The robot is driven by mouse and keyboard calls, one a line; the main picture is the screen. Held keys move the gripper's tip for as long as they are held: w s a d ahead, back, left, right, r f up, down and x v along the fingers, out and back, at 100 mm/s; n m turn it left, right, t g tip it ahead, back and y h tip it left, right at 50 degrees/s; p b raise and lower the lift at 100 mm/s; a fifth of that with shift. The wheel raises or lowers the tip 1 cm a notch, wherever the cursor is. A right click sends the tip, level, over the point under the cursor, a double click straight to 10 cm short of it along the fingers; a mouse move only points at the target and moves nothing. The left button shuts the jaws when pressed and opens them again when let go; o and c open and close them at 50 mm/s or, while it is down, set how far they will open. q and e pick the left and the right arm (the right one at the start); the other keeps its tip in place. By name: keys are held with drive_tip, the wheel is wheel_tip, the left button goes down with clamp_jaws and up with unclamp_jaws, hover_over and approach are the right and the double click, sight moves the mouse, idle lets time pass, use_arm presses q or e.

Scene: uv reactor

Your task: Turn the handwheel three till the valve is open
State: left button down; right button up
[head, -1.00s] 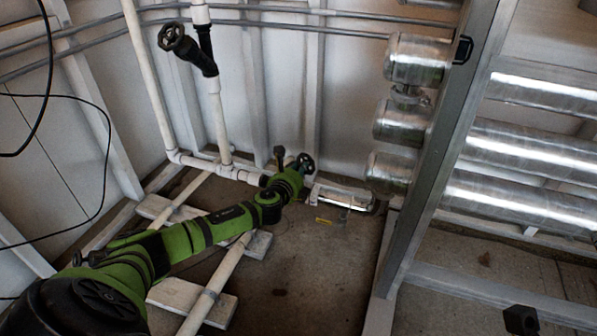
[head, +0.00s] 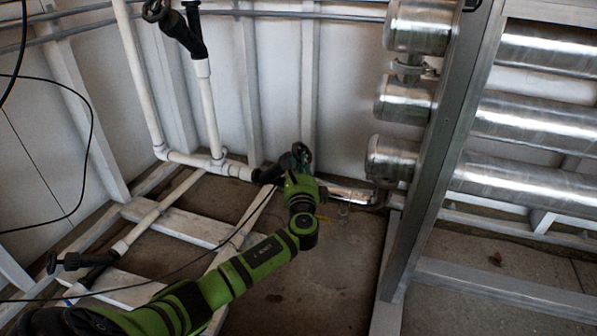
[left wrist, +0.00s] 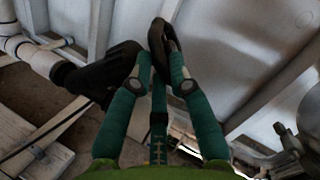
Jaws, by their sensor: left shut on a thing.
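A dark handwheel on a black valve sits low on the white pipe run by the back wall. In the left wrist view the handwheel (left wrist: 160,36) is seen nearly edge-on, with the black valve body (left wrist: 98,76) to its left. My left gripper (head: 301,163) is at this handwheel in the head view, and the arm hides much of it. In the left wrist view the teal fingers of my left gripper (left wrist: 160,72) are shut on the handwheel's rim, one on each side. No number shows on the wheel. My right gripper is out of view.
Another black valve (head: 185,33) with a handwheel stands higher on the white pipe. A third handwheel (head: 52,262) is low at the left. Shiny metal cylinders (head: 405,98) and a grey frame post (head: 440,150) stand to the right. Loose cables hang at the left.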

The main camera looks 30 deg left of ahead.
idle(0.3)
use_arm(q)
drive_tip(key=c, duration=1.2)
unclamp_jaws()
drive_tip(key=shift+w, duration=0.1)
drive_tip(key=shift+o, duration=0.2)
drive_tip(key=shift+d, duration=0.1)
drive_tip(key=v, duration=1.2)
drive_tip(key=shift+d+f, duration=0.1)
